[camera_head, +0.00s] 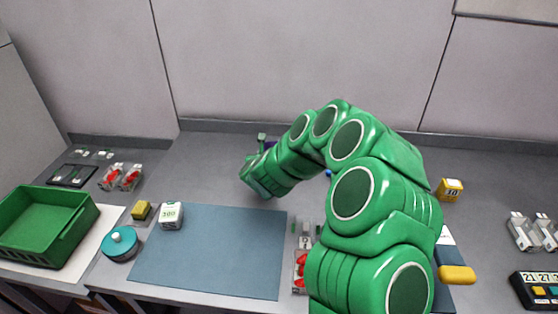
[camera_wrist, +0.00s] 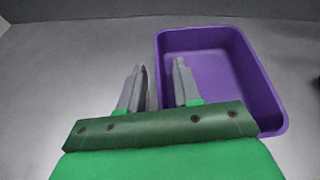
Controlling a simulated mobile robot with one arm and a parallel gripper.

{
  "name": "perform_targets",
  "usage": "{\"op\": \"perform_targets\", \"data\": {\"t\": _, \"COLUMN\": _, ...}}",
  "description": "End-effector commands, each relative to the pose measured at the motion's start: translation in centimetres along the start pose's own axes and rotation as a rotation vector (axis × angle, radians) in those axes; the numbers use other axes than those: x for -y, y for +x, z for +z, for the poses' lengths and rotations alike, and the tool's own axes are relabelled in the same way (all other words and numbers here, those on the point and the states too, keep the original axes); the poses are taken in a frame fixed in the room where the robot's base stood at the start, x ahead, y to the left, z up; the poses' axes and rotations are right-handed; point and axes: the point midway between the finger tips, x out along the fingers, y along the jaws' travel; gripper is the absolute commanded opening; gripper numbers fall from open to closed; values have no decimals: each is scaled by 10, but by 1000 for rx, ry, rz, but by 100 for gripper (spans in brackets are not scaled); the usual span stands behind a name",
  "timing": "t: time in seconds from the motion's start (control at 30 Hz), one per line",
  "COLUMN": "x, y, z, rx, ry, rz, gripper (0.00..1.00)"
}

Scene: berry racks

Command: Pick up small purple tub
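The small purple tub (camera_wrist: 248,70) is an open, empty rectangular box standing upright on the grey counter, right of centre in the wrist view. My gripper (camera_wrist: 158,68) is open, with two grey fingers apart. The left finger is outside the tub, and the right finger overlaps its inside. The tub's left wall appears between them. I cannot tell whether either finger touches it. In the head view my green arm reaches over the counter and hides nearly all of the tub; a small dark purple patch (camera_head: 271,143) shows behind the wrist.
A green crate (camera_head: 32,262) stands at the far left. A blue-grey mat (camera_head: 215,255) lies in front, with a teal round container (camera_head: 120,245) and a white box marked 100 (camera_head: 171,216) nearby. Clear berry packs (camera_head: 120,177) sit behind. A wall closes the back.

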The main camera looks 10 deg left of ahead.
Motion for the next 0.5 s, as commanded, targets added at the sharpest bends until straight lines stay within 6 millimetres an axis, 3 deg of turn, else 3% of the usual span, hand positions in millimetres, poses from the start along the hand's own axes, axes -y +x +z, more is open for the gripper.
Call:
{"op": "perform_targets", "data": {"t": 0.03, "x": 0, "y": 0, "z": 0, "rx": 0, "ry": 0, "rz": 0, "gripper": 27}}
{"op": "perform_targets", "data": {"t": 0.2, "x": 0, "y": 0, "z": 0, "rx": 0, "ry": 0, "rz": -1, "gripper": 1}}
{"op": "perform_targets", "data": {"t": 0.5, "x": 0, "y": 0, "z": 0, "rx": 0, "ry": 0, "rz": -1, "gripper": 0}}
